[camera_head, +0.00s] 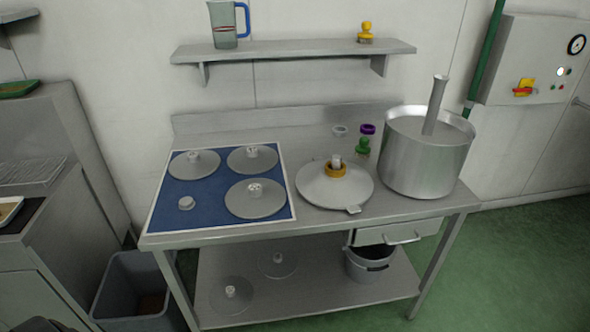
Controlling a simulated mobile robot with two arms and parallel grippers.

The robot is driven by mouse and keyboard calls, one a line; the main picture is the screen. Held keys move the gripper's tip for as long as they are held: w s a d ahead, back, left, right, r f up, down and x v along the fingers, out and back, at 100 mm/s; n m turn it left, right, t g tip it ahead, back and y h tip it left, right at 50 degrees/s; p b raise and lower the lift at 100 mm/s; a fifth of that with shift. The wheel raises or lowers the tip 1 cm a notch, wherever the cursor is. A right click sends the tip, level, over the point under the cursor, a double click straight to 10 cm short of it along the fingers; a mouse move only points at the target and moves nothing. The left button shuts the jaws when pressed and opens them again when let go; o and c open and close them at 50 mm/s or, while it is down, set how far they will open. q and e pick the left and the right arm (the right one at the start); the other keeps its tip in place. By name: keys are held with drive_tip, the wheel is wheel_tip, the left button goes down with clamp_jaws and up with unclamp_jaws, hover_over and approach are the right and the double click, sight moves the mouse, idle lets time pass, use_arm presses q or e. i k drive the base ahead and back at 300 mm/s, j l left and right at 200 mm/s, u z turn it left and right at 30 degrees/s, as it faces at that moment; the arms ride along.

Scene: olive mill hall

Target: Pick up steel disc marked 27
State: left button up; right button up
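Three flat steel discs with pale centre knobs lie on a blue mat (215,217) with a white border, on the steel table: one at the back left (180,166), one at the back right (240,165) and one at the front right (240,205). Two more discs lie on the lower shelf, one at the front left (217,302) and one farther back (290,270). Any numbers on the discs are too small to read, so I cannot tell which is marked 27. Neither gripper is in view.
Right of the mat are a shallow steel cone with a yellow ring (318,190), purple and green pieces (362,147) and a large pot (417,170). A grey bin (125,290) stands left of the table.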

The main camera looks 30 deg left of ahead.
sight(253, 198)
drive_tip(key=i+j, duration=0.1)
drive_tip(key=j, duration=0.45)
drive_tip(key=i+j, duration=0.1)
drive_tip(key=j, duration=0.45)
drive_tip(key=i+j, duration=0.1)
drive_tip(key=j, duration=0.4)
drive_tip(key=u, duration=0.05)
